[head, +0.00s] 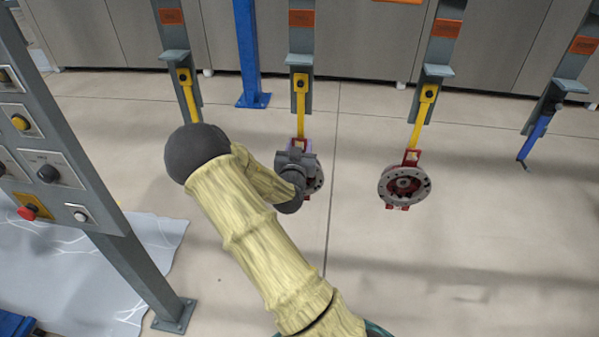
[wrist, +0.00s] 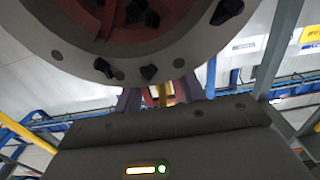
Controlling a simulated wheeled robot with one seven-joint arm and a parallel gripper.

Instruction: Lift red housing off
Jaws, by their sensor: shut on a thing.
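A red housing with a grey round flange (head: 317,179) hangs from a yellow hook (head: 300,90) in the middle of the head view. My gripper (head: 297,153) is at its upper part and hides much of it. In the wrist view the flange (wrist: 185,60) fills the top, very close. The gripper fingers (wrist: 160,97) are shut on the housing's red upper part, with yellow showing between them. Whether the housing still bears on the hook cannot be told.
A second red housing (head: 405,186) hangs on a yellow hook to the right. A blue hook (head: 535,137) hangs empty at far right. Another yellow hook (head: 188,95) is at left. A control panel post (head: 110,215) stands at left. A blue post (head: 248,55) stands behind.

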